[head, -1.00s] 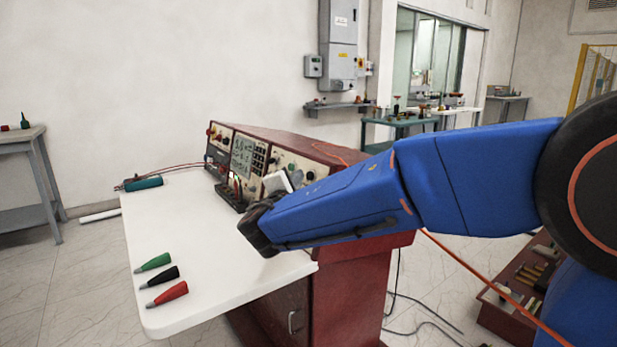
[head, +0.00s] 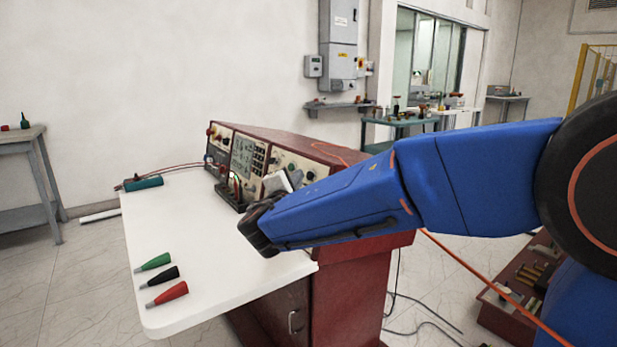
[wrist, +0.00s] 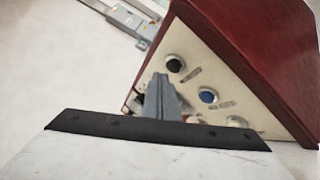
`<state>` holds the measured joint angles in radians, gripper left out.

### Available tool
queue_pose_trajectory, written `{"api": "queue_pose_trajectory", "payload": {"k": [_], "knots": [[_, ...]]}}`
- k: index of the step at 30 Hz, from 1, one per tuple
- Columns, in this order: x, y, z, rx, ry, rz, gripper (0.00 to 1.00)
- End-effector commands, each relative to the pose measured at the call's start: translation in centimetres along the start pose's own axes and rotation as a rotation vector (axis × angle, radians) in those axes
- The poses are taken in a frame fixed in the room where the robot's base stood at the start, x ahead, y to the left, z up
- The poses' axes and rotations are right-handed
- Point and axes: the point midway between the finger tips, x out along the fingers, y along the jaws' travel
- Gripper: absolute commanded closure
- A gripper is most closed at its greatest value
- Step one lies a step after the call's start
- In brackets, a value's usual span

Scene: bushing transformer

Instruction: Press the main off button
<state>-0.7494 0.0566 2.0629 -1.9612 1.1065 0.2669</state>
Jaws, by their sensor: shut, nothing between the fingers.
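The test console (head: 315,150) is a dark red cabinet with cream instrument panels above a white worktop. In the wrist view its cream panel (wrist: 190,75) carries a black round control (wrist: 175,64), a blue round control (wrist: 208,96) and a pale one (wrist: 238,121) lower right. Small markings sit beside them, too blurred to read, so I cannot tell which is the main off button. My gripper (wrist: 160,80) is shut and empty, its grey fingers pointing at the panel's lower left part and hiding some of it. Whether the tips touch the panel is unclear.
Green (head: 154,261), black (head: 161,276) and red (head: 167,293) cone-tipped connectors lie on the white worktop (head: 190,235), whose middle is clear. A teal block (head: 143,183) with leads lies at its far edge. An orange cable (head: 480,275) runs below my arm.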

Motion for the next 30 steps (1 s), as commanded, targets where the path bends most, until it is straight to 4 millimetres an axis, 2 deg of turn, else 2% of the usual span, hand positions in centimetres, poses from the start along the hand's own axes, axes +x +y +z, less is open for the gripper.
{"api": "queue_pose_trajectory", "payload": {"k": [30], "knots": [[0.78, -0.53, 0.58, 0.0, 0.0, 0.0, 1.0]]}}
